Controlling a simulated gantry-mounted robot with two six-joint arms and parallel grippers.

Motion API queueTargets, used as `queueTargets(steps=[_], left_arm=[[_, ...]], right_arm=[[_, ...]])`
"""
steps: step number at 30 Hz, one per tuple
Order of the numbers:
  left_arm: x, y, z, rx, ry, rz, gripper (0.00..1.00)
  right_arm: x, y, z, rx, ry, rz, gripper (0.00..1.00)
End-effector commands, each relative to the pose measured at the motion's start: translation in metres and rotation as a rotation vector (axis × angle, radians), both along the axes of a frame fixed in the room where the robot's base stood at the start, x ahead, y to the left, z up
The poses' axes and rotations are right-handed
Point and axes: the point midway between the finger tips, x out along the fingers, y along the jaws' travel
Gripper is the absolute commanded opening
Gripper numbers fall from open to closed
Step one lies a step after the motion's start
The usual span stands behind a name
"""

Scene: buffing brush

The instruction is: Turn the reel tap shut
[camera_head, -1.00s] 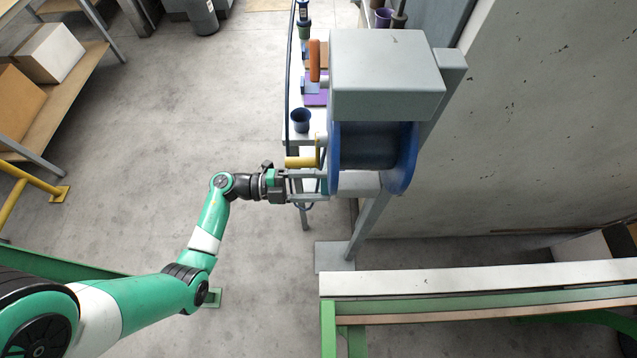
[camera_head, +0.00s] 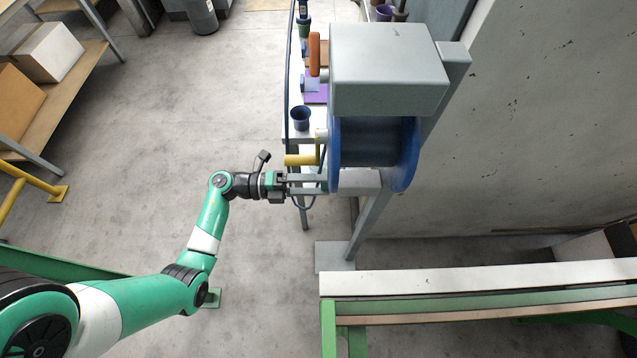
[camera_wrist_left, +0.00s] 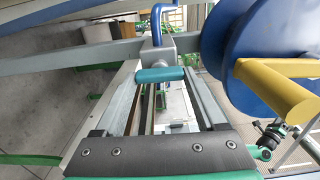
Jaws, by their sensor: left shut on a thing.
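The reel is a blue drum (camera_head: 375,145) under a grey box. The tap's teal handle (camera_wrist_left: 160,75) lies crosswise between my left fingers in the left wrist view, in front of a grey block with a blue hose above it. My left gripper (camera_head: 318,185) reaches in from the left, below the reel's yellow crank handle (camera_head: 300,160), and is shut on the tap handle. In the head view the tap is mostly hidden by the fingers and reel. A small green and black arm end, perhaps my right one (camera_wrist_left: 268,138), shows at the right of the wrist view; its jaws are unclear.
The yellow crank (camera_wrist_left: 280,85) sits close to the right of my left gripper. A bench with a dark blue cup (camera_head: 301,117) stands behind. A white-topped green bench (camera_head: 480,280) is at the front right.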

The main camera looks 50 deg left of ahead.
Motion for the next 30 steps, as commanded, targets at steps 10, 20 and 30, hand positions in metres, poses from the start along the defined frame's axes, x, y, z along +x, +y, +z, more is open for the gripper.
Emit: queueTargets(steps=[10,20,30], left_arm=[[0.000,0.000,-0.001,0.003,0.003,0.002,0.92],[0.000,0.000,0.000,0.001,0.001,0.001,1.00],[-0.029,0.024,0.001,0.000,0.001,0.008,1.00]], right_arm=[[0.000,0.000,0.000,0.000,0.000,0.000,0.50],[0.000,0.000,0.000,0.000,0.000,0.000,0.50],[0.000,0.000,0.007,0.000,0.000,0.000,0.50]])
